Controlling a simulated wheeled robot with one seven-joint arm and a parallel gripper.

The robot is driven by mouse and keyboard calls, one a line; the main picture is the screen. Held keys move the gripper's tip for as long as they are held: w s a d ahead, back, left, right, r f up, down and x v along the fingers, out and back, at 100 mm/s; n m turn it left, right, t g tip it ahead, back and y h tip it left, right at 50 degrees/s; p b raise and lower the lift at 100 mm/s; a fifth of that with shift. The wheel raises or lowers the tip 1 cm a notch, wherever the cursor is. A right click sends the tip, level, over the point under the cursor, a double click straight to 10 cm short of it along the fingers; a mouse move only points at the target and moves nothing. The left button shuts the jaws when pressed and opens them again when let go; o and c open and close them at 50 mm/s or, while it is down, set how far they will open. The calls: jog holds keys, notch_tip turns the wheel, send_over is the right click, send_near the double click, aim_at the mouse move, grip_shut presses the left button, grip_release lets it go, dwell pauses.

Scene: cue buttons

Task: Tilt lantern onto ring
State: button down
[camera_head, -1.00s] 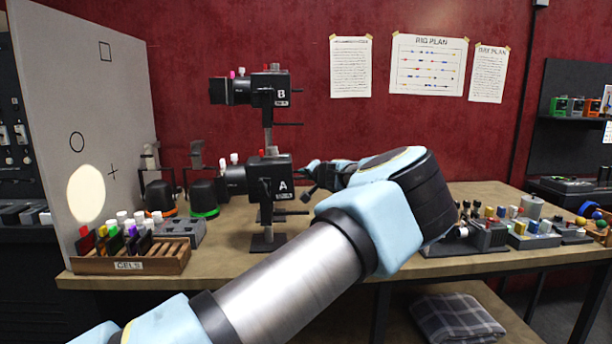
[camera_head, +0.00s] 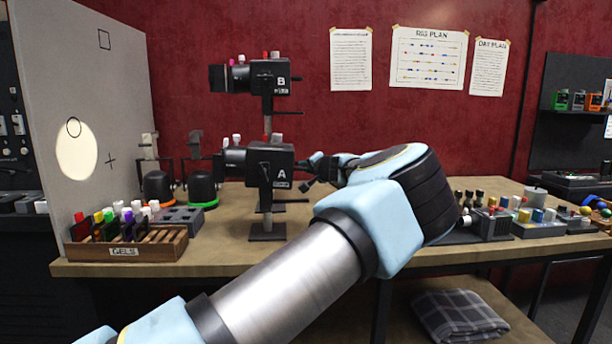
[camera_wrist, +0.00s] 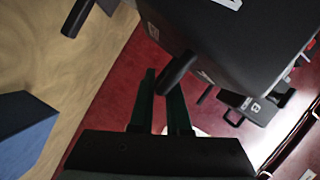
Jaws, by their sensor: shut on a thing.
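Black lantern A (camera_head: 262,164) stands on the bench and throws a bright oval spot (camera_head: 76,158) on the grey panel (camera_head: 125,100). A drawn black ring (camera_head: 73,127) lies on the panel, overlapping the spot's upper edge. The spot's centre is below the ring. My gripper (camera_head: 310,165) is at the lantern's rear, on its right side. In the wrist view my two dark fingers (camera_wrist: 163,85) are shut on the black rear handle (camera_wrist: 178,73) under the lantern's body (camera_wrist: 235,35). The exact contact is partly hidden.
Lantern B (camera_head: 265,78) sits above lantern A on the same stand. A square (camera_head: 104,40) and a cross (camera_head: 111,161) are also drawn on the panel. A wooden gel rack (camera_head: 165,245) stands at left, control boxes (camera_head: 495,226) at right.

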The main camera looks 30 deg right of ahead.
jog(key=shift+a+f+m+b, duration=0.1)
jog(key=shift+f+m+b, duration=0.4)
jog(key=shift+f+b, duration=0.7)
jog(key=shift+r, duration=0.4)
jog(key=c, duration=0.9)
grip_release()
jog(key=shift+b, duration=0.3)
jog(key=shift+s+a+r+b, duration=0.2)
jog(key=shift+s+b, duration=0.4)
jog(key=shift+s, duration=1.15)
jog(key=shift+s+a+r+b, duration=0.1)
jog(key=shift+s+r+b, duration=0.35)
jog(key=shift+s, duration=1.35)
jog(key=shift+s+a+r+b, duration=0.15)
jog(key=shift+s+b, duration=0.55)
jog(key=shift+s, duration=1.05)
jog(key=shift+s+d, duration=0.1)
